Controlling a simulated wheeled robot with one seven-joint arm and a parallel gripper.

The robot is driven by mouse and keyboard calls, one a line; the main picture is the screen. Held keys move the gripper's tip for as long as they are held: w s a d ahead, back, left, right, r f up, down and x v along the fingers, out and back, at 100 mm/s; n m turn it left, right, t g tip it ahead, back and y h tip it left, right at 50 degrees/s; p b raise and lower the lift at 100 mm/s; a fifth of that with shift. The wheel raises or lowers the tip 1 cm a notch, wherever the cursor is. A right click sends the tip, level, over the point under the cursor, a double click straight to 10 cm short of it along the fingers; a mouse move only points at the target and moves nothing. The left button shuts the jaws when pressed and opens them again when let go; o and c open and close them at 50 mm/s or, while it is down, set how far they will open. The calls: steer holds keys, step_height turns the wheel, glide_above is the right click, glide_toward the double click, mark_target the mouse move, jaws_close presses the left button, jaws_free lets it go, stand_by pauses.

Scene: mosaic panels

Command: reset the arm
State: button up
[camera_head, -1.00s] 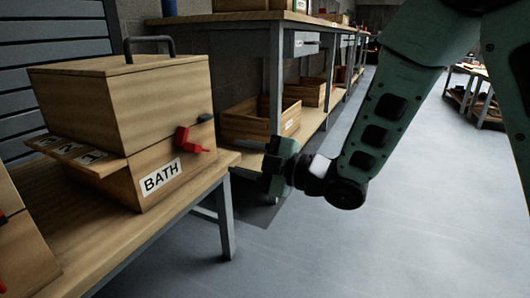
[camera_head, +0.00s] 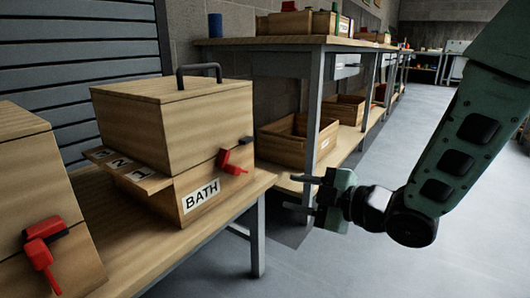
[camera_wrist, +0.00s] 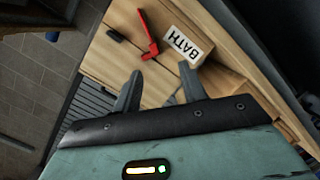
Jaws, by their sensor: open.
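My gripper (camera_head: 303,194) is green with dark fingers and is held out at the right of the wooden BATH box, in front of the shelf. It is open and nothing is between its fingers. In the wrist view its two fingers (camera_wrist: 158,90) stand apart, with the front of the BATH box (camera_wrist: 180,25) beyond them. My green arm reaches in from the right edge of the head view.
The BATH box (camera_head: 170,120) has a dark handle and a red latch (camera_head: 234,161). It stands on a wooden bench (camera_head: 130,245) beside another box (camera_head: 35,180) at left. A long shelf (camera_head: 270,43) with wooden bins stands behind. Grey floor (camera_head: 340,260) is open at right.

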steer(key=s+d+r+m+g+h+p, duration=0.1)
steer(key=s+r+m+g+h+p, duration=0.2)
steer(key=s, duration=0.6)
steer(key=s+d+r+m+g+h+p, duration=0.2)
steer(key=s+m+g+h+p, duration=0.25)
steer(key=s, duration=0.35)
steer(key=s+d+r+m+g+h+p, duration=0.1)
steer(key=s+r+m+g+h+p, duration=0.25)
steer(key=s, duration=0.55)
step_height(320, 180, up, 36)
steer(key=m+p, duration=0.1)
steer(key=p, duration=3.5)
steer(key=shift+w+f+p, duration=0.15)
steer(key=shift+w+p, duration=0.2)
steer(key=shift+p, duration=0.05)
steer(key=shift+a, duration=0.1)
